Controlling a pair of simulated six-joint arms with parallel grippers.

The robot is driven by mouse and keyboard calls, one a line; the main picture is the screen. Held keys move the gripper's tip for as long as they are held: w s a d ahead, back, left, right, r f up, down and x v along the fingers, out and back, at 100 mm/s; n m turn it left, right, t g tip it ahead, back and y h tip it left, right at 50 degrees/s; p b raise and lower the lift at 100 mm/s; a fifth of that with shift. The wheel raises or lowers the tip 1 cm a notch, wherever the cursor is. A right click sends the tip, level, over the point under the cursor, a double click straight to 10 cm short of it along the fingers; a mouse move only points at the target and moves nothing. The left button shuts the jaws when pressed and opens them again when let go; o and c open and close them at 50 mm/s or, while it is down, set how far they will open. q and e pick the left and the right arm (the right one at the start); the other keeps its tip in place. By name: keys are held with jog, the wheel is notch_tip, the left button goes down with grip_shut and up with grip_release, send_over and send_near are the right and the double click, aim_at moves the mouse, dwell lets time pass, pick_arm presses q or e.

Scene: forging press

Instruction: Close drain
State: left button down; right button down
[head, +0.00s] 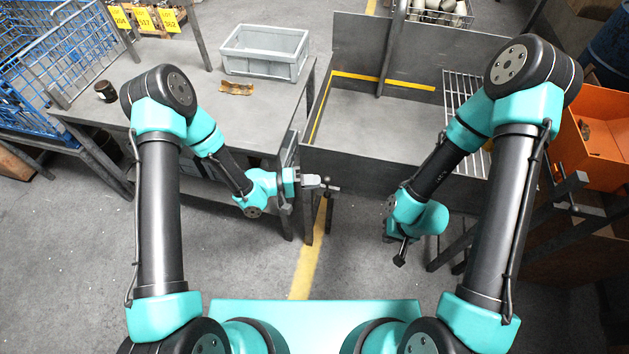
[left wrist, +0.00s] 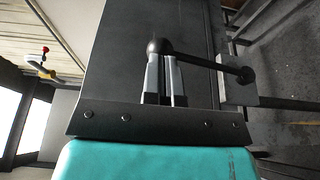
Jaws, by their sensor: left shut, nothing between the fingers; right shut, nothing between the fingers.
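My left gripper (head: 318,182) is at the front of the grey tank (head: 375,150), beside the small lever. In the left wrist view its fingers (left wrist: 164,80) are shut and empty, with their tips right at the ball knob, which partly covers them. I cannot tell whether they touch. My right gripper (head: 400,260) is shut and empty, hanging low in front of the tank.
A metal table (head: 190,90) with a grey crate (head: 265,52) stands at the left. A blue wire basket (head: 50,65) is further left. An orange bin (head: 598,135) and dark frame bars are at the right.

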pick_arm(q)
jog(key=shift+d, duration=0.25)
dwell(0.3)
